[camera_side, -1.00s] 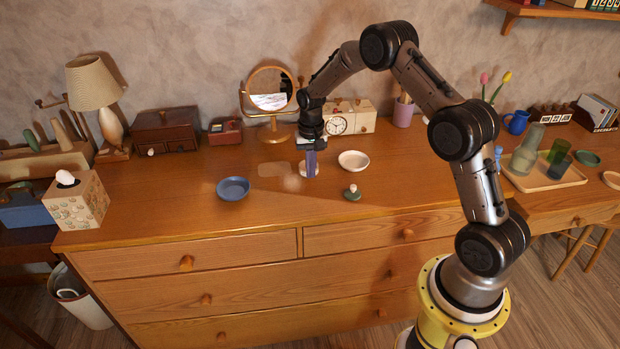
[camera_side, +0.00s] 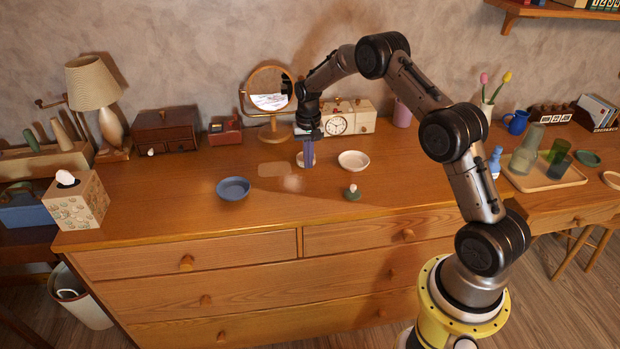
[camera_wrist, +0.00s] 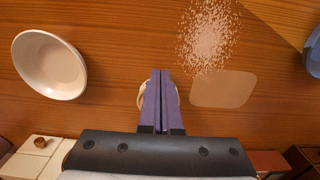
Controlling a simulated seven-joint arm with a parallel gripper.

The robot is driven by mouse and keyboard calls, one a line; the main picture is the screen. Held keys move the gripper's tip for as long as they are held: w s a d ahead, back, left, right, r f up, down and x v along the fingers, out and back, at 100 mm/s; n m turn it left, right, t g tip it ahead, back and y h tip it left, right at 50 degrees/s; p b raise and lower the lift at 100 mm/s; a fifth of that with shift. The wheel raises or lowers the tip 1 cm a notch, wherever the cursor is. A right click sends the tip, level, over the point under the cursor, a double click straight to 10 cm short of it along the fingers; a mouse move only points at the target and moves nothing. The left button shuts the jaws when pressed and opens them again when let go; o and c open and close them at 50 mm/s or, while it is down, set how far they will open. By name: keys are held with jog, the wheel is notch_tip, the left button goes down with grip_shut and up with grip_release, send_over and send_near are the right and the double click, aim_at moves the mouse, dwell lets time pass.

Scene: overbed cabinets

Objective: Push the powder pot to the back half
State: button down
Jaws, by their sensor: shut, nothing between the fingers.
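The powder pot seems to be the small pale round thing (camera_side: 314,160) behind my fingers on the dresser top. In the wrist view its cream rim (camera_wrist: 141,97) shows on both sides of the fingers, which hide its middle. My gripper (camera_side: 308,166) points down with its purple fingers together and empty, low over the dresser top. It also shows in the wrist view (camera_wrist: 160,73). The fingers overlap the pot in both views; I cannot tell whether they touch it.
A white dish (camera_side: 353,160) stands to the right, a blue bowl (camera_side: 233,188) front left, and a small green piece with a pale knob (camera_side: 352,194) front right. Spilled powder (camera_wrist: 208,35) and a pale patch (camera_wrist: 222,89) lie nearby. The mirror (camera_side: 270,92) and clock (camera_side: 337,125) stand behind.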

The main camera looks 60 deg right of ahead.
jog(key=shift+w+d, duration=1.45)
jog(key=shift+s+a, duration=1.05)
jog(key=shift+a, duration=0.05)
jog(key=shift+s+a+r, duration=0.45)
jog(key=shift+s+r, duration=0.05)
jog(key=shift+r, duration=0.35)
jog(key=shift+s+a+r, duration=0.45)
jog(key=shift+a+r, duration=0.05)
jog(key=shift+r, duration=0.3)
jog(key=shift+s+a+r, duration=0.45)
jog(key=shift+s+r, duration=0.05)
jog(key=shift+r, duration=0.35)
